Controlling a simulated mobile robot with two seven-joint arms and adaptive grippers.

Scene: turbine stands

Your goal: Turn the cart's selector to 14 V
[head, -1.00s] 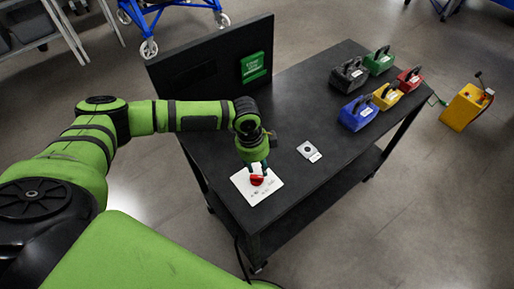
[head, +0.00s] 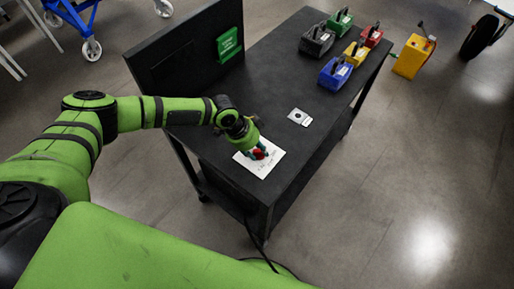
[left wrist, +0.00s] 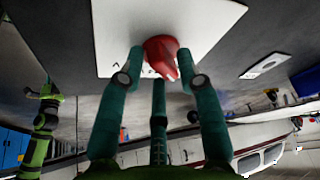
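The cart's selector is a red knob (head: 259,154) on a white plate (head: 266,163) at the near end of the black cart top. The knob also shows in the left wrist view (left wrist: 161,54), its pointed end toward the lower right. My left gripper (head: 257,151) is over the knob. In the left wrist view its teal fingers (left wrist: 162,58) flank the knob closely and appear closed on it. Dark marks on the plate are partly hidden by the fingers and too small to read. My right gripper is not in view.
The black cart (head: 250,100) has a rear panel with a green box (head: 229,43). A small grey-white plate (head: 299,117) lies farther along the top. Several coloured boxes stand at the far end, one blue (head: 335,73). A yellow box (head: 412,57) stands beyond the cart.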

